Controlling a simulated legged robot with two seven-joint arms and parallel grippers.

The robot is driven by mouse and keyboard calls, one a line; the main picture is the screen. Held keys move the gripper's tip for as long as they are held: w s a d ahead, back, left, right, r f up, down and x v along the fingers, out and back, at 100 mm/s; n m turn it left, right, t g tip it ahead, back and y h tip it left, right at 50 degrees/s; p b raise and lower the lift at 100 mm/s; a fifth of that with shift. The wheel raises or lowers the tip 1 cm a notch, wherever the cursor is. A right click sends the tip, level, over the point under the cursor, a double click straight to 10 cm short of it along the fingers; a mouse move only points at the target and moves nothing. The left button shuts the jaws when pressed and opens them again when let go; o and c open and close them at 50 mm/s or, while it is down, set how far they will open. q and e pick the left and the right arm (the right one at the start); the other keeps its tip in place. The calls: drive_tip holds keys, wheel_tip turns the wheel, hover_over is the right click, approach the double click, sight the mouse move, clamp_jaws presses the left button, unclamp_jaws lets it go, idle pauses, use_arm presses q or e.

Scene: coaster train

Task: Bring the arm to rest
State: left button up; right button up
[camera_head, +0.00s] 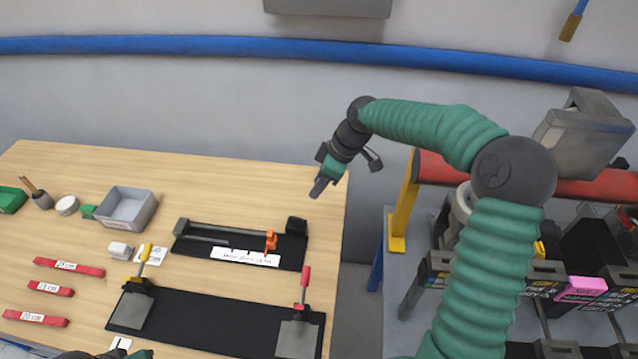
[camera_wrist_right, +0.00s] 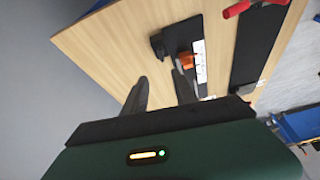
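My right arm, in green sleeving, arches across the right of the head view. Its gripper (camera_head: 320,188) hangs above the table's back right corner and points down. In the right wrist view the two fingers of the right gripper (camera_wrist_right: 160,88) stand apart with nothing between them, so it is open and empty. Of my left arm only a dark and green piece (camera_head: 105,354) shows at the bottom edge of the head view; its fingers cannot be made out.
On the wooden table (camera_head: 250,180) lie a black fixture with an orange slider (camera_head: 271,240), a black mat with yellow and red clamps (camera_head: 215,318), red labelled bars (camera_head: 68,267) and a grey bin (camera_head: 128,208). A rack with a red beam (camera_head: 440,168) stands right of the table.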

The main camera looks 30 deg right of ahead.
drive_tip(key=s+a+f+m+h, duration=0.1)
drive_tip(key=s+a+f+m, duration=0.1)
drive_tip(key=s, duration=0.4)
drive_tip(key=s+a+f+m+h, duration=0.1)
drive_tip(key=s+a+f+m, duration=0.1)
drive_tip(key=s+a+m, duration=0.2)
drive_tip(key=s+a+f+m+h, duration=0.1)
drive_tip(key=s+a+f+m, duration=0.2)
drive_tip(key=s, duration=0.7)
drive_tip(key=shift+a+g, duration=0.3)
drive_tip(key=shift+a, duration=0.95)
drive_tip(key=shift+d, duration=0.35)
